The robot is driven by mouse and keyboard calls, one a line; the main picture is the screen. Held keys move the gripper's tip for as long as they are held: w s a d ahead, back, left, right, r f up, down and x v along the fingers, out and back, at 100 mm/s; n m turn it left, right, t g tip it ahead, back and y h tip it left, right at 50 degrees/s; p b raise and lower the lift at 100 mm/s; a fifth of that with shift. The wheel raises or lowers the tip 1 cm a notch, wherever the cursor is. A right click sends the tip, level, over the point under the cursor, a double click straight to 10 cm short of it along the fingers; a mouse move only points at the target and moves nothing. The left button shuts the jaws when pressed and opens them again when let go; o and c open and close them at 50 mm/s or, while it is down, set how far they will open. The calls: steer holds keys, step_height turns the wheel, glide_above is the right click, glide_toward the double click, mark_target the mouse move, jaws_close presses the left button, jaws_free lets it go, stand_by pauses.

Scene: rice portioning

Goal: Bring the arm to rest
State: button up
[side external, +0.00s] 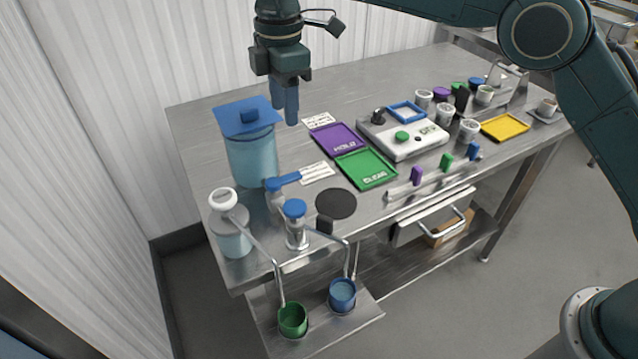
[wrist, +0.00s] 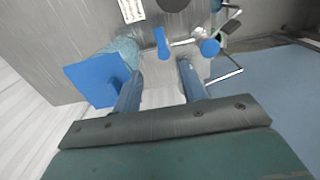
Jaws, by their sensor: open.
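My gripper (side external: 285,104) hangs above the left part of the steel table (side external: 215,108), its fingers pointing down. It is behind and to the right of the blue-lidded container (side external: 252,155) in the side view. In the wrist view my gripper (wrist: 158,95) shows two blue fingers set apart with nothing between them. The container's blue lid (wrist: 92,82) appears beside the left finger there. My arm reaches in from the upper right of the side view.
A purple tray (side external: 338,139), a green tray (side external: 366,169) and a scale (side external: 403,139) lie on the table. A pump bottle (side external: 231,232) stands at the front left. Green (side external: 292,319) and blue (side external: 342,295) cups sit on a lower shelf. A yellow tray (side external: 505,128) lies at the right.

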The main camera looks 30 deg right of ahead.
steer(key=s+d+r+m+t, duration=0.1)
steer(key=s+d+r+m, duration=0.5)
steer(key=d, duration=0.4)
steer(key=s+d+r+m+t, duration=0.2)
steer(key=s+d+r+m, duration=0.1)
steer(key=s+d+r, duration=0.5)
steer(key=s+d+f+m, duration=0.3)
steer(key=s, duration=0.4)
steer(key=s+d+f+m+t, duration=0.1)
steer(key=s+d+f+m, duration=0.2)
steer(key=s, duration=0.4)
steer(key=s+d+f+m+t, duration=0.1)
steer(key=s+d+f+m, duration=0.2)
steer(key=s, duration=0.4)
steer(key=shift+s+d+f, duration=0.25)
steer(key=shift+d+f, duration=0.05)
steer(key=shift+d, duration=0.4)
